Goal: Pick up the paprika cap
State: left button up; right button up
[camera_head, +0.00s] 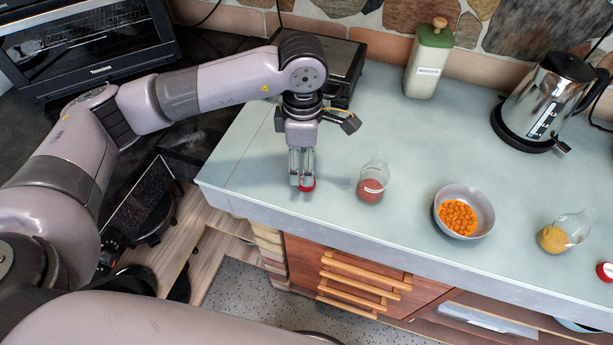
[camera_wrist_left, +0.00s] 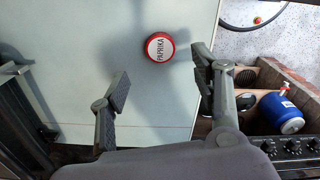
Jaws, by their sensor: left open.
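The paprika cap (camera_head: 308,184) is small and red and lies on the pale counter (camera_head: 330,130) near its front left edge. In the left wrist view the cap (camera_wrist_left: 159,46) shows a white top marked PAPRIKA. My left gripper (camera_head: 302,184) points down over the cap. In the left wrist view its two fingers (camera_wrist_left: 160,85) are spread apart, with the cap between and just beyond their tips; whether they touch it I cannot tell. A jar with red powder (camera_head: 371,181) stands uncapped to the right of the cap. My right gripper is not in view.
A bowl of orange pieces (camera_head: 482,205), a jar of yellow contents (camera_head: 556,240) and another red cap (camera_head: 605,271) are further right. A kettle (camera_head: 543,101) and a green-topped canister (camera_head: 428,62) stand at the back. The counter's front edge is close to the cap.

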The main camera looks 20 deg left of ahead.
pick_arm(q)
jog(key=f, duration=0.1)
jog(key=f+p, duration=0.1)
jog(key=f, duration=0.1)
jog(key=f+p, duration=0.1)
jog(key=shift+d+f, duration=0.3)
jog(key=shift+d, duration=0.05)
jog(key=shift+f, duration=0.55)
jog(key=shift+c, duration=0.5)
jog(key=c, duration=0.7)
jog(key=shift+o, duration=0.2)
